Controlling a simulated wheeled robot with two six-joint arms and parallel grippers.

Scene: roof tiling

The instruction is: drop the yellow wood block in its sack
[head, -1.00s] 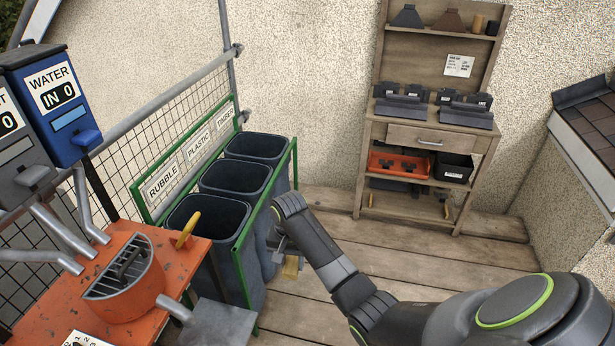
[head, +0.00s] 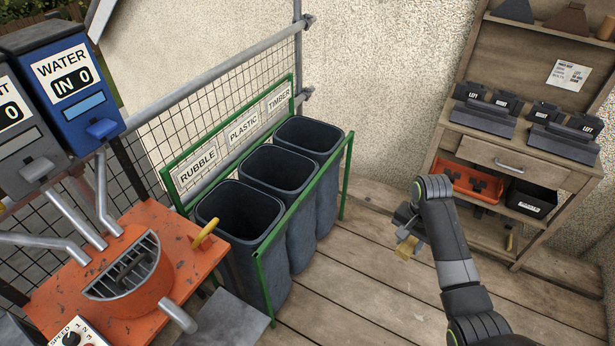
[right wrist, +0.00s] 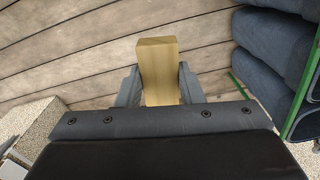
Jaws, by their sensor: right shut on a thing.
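My right gripper (head: 404,236) is shut on the yellow wood block (head: 406,247) and holds it above the deck boards, to the right of the sacks. In the right wrist view the block (right wrist: 158,62) stands out between the two fingers. Three dark sacks hang in a green frame under the labels RUBBLE, PLASTIC and TIMBER. The timber sack (head: 325,172) is the farthest, the plastic sack (head: 300,215) is in the middle and the rubble sack (head: 262,262) is nearest. Their mouths are open. My left gripper is not in view.
The green frame's rail (head: 310,196) runs along the front of the sacks. An orange mixer table (head: 195,258) with a yellow handle and a blue water dispenser (head: 72,85) stand at left. A wooden shelf unit (head: 452,137) stands at right. The deck (head: 345,290) between is clear.

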